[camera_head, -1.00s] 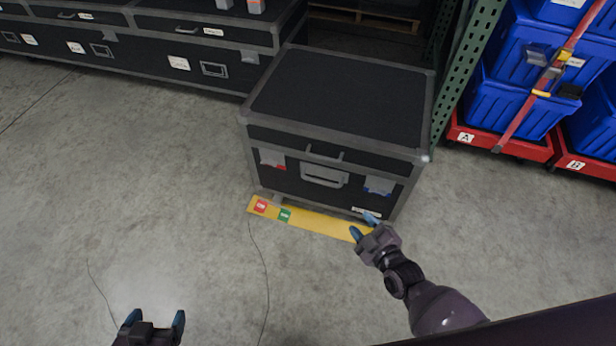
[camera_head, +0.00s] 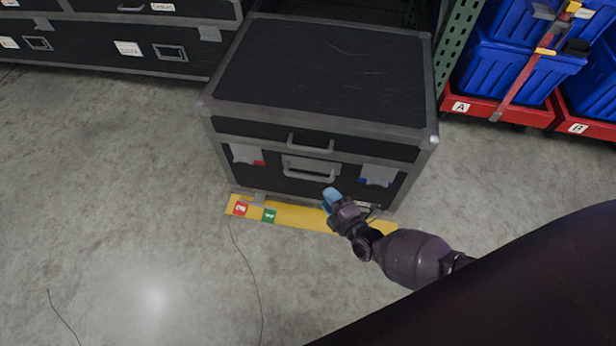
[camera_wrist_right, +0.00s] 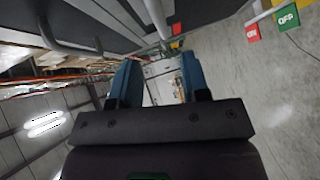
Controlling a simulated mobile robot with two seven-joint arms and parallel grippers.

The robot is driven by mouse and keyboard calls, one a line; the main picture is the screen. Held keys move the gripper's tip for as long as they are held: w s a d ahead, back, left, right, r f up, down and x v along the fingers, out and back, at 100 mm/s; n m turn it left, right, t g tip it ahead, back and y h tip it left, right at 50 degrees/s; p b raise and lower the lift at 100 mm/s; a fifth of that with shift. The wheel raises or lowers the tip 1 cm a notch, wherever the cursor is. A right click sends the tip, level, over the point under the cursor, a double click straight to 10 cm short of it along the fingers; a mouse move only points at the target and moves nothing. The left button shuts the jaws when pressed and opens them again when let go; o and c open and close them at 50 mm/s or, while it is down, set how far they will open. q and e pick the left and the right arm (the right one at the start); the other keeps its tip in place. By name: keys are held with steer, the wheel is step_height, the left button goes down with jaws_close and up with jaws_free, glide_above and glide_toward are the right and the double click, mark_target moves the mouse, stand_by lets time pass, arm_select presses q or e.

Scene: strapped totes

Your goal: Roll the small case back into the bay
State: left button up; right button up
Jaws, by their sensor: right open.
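The small case (camera_head: 320,75) is a black box with grey metal edges. It stands upright on the floor, its front behind a yellow floor strip (camera_head: 300,216). Its front has a grey handle (camera_head: 310,170) between two latches. My right gripper (camera_head: 330,198) is low before the front, just below and right of that handle; I cannot tell if it touches the case. In the right wrist view, its blue fingers (camera_wrist_right: 160,78) are apart with nothing gripped between them, and a dark case side (camera_wrist_right: 95,22) fills the upper left. My left gripper is out of view.
Long black cases (camera_head: 110,45) stand to the left. A green perforated rack post (camera_head: 456,45) rises close to the case's right side. Blue totes (camera_head: 515,70) sit on red dollies (camera_head: 490,108) further right. The concrete floor in front is open, with thin dark lines.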

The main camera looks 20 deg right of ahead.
mark_target(311, 179)
steer(key=shift+b+x, duration=1.35)
steer(key=shift+x, duration=3.3)
jaws_close()
